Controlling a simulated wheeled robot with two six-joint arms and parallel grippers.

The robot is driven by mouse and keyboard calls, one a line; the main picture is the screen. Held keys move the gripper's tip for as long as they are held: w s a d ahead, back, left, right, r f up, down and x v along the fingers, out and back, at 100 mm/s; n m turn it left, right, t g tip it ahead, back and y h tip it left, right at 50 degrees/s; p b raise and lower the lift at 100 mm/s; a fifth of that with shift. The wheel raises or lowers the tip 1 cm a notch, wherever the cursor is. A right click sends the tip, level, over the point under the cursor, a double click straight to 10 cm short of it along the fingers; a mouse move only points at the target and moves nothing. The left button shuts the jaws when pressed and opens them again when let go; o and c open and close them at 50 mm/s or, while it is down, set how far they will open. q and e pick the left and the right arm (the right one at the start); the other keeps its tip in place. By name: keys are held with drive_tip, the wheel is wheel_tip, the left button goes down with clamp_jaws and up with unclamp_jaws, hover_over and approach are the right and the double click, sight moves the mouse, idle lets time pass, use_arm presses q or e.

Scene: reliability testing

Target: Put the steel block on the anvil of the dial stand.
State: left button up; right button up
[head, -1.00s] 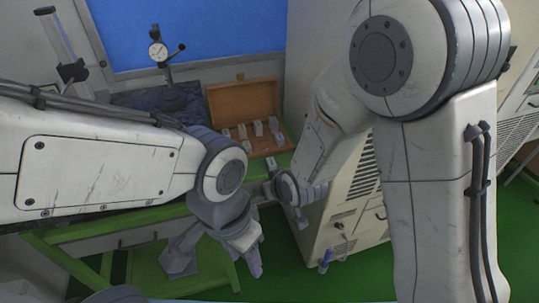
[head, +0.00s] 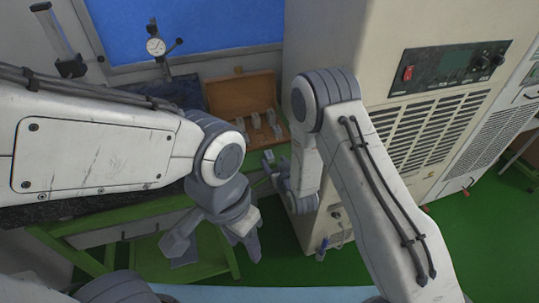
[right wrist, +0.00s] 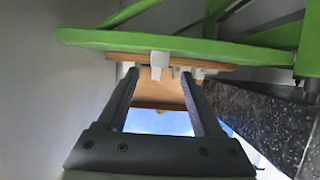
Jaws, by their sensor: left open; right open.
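The dial stand (head: 157,47) stands at the back left, its round white dial facing me; its anvil is hidden or too small to make out. A pale steel block (right wrist: 159,64) shows in the right wrist view, by the green table edge in front of the wooden case. My right gripper (right wrist: 158,80) is open, its fingers pointing toward this block, which appears between the fingertip lines; no contact shows. In the head view the right gripper (head: 272,167) is at the table's right corner and covers that spot. My left gripper (head: 249,243) is open and empty, low in front of the table.
An open wooden case (head: 236,92) holds several pale blocks (head: 256,121). A dark granite plate (head: 185,92) lies left of it. The green table (head: 70,228) ends near my right gripper. A beige cabinet (head: 385,30) stands close on the right.

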sight(270, 157)
drive_tip(key=shift+w+a+p, duration=0.1)
drive_tip(key=shift+w+p, duration=0.2)
drive_tip(key=shift+w, duration=0.1)
drive_tip(key=p+x, duration=0.1)
drive_tip(key=x, duration=0.2)
drive_tip(key=shift+w+p, duration=0.1)
drive_tip(key=shift+p, duration=0.3)
drive_tip(key=shift+w+a+f, duration=0.1)
drive_tip(key=shift+w+f, duration=0.25)
drive_tip(key=shift+w, duration=0.1)
clamp_jaws()
